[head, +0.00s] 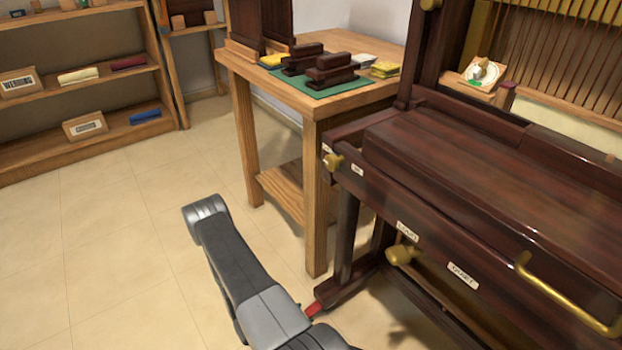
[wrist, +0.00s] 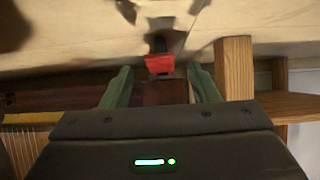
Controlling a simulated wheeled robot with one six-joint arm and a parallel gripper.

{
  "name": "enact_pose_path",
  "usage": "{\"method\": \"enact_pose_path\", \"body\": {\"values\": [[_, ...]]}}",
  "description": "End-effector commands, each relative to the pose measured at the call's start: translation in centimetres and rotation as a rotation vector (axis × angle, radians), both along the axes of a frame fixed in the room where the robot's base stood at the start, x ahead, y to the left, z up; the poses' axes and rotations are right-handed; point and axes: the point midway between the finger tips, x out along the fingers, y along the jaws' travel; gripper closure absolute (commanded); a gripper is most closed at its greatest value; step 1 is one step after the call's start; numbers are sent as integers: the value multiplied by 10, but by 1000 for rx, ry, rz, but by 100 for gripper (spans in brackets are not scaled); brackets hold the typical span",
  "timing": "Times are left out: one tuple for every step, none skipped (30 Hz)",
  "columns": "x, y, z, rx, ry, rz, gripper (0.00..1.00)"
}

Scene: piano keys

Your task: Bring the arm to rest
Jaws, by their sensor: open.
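My arm (head: 240,270) reaches out low over the floor in the head view, left of the dark wooden piano (head: 470,190). My gripper (wrist: 159,72) shows in the wrist view with its two green fingers apart. A red piece (wrist: 160,63) and a dark brown block (wrist: 163,92) appear between the fingers in that view. I cannot tell how far they are from the fingers or whether they touch. A small red piece (head: 314,310) also shows beside my arm in the head view.
A wooden table (head: 313,112) with a green mat (head: 325,110) and dark blocks (head: 330,72) stands beside the piano. Shelves (head: 80,80) line the left. The tiled floor (head: 100,240) at left is clear. A brass handle (head: 565,298) juts from the piano front.

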Motion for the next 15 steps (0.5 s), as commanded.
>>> {"method": "enact_pose_path", "body": {"values": [[4, -8, -8, 0, 0, -4, 45], [7, -11, -11, 0, 0, -4, 45], [11, -16, -15, 0, 0, -4, 45], [14, -20, -18, 0, 0, -4, 45], [16, -24, -21, 0, 0, -4, 45], [18, -23, -14, 23, 15, -2, 45], [17, -23, -12, 42, 29, -2, 45], [17, -23, -10, 60, 42, -1, 45], [17, -23, -9, 84, 59, -1, 45], [17, -23, -8, 102, 71, -2, 45], [17, -23, -6, 119, 84, -2, 45], [17, -24, -5, 142, 101, -2, 45], [18, -24, -3, 160, 113, -2, 45], [18, -24, -2, 177, 127, -2, 45], [18, -24, 0, 200, 144, -2, 45]]}}
